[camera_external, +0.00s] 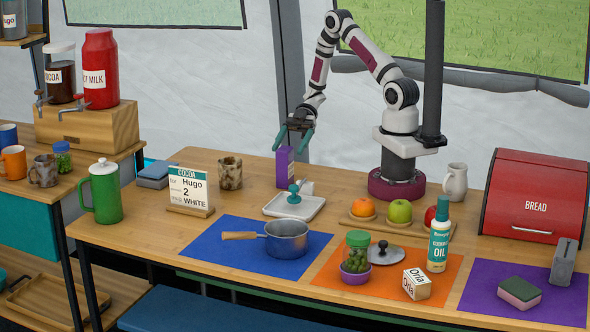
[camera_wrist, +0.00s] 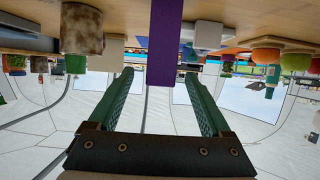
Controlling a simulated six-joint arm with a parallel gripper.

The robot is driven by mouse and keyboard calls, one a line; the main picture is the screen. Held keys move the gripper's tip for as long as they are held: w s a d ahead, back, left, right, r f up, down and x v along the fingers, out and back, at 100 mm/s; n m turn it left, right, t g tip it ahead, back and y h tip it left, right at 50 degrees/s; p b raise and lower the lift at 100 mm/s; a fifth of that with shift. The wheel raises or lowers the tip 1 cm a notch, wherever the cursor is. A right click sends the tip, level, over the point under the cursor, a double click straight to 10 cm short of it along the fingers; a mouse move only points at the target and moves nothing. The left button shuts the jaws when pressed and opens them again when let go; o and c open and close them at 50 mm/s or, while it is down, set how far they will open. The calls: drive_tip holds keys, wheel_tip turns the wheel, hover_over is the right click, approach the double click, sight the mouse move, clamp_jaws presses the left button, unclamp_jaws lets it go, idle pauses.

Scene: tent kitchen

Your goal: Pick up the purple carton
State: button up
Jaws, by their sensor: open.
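The purple carton (camera_external: 284,168) stands upright on the wooden table, behind the white tray, in the external view. My gripper (camera_external: 290,147) is pointing down at the carton's top, its two teal fingers open and spread to either side. In the upside-down wrist view, the carton (camera_wrist: 164,42) shows as a purple column between the tips of my open gripper (camera_wrist: 159,76). A gap shows on both sides, and nothing is held. I cannot tell how far the fingers reach down past the carton's top.
Close in front is a white tray (camera_external: 272,207) with a teal-knobbed item (camera_external: 294,194). A stone-look mug (camera_external: 230,173) stands to the left. Fruit on a wooden board (camera_external: 357,225) lies to the right. A pot (camera_external: 286,240) stands on the blue mat (camera_external: 215,247).

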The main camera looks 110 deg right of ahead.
sight(282, 164)
drive_tip(key=x, duration=0.7)
drive_tip(key=shift+w+a+f, duration=0.15)
drive_tip(key=shift+a+f, duration=0.05)
drive_tip(key=shift+f, duration=0.3)
clamp_jaws()
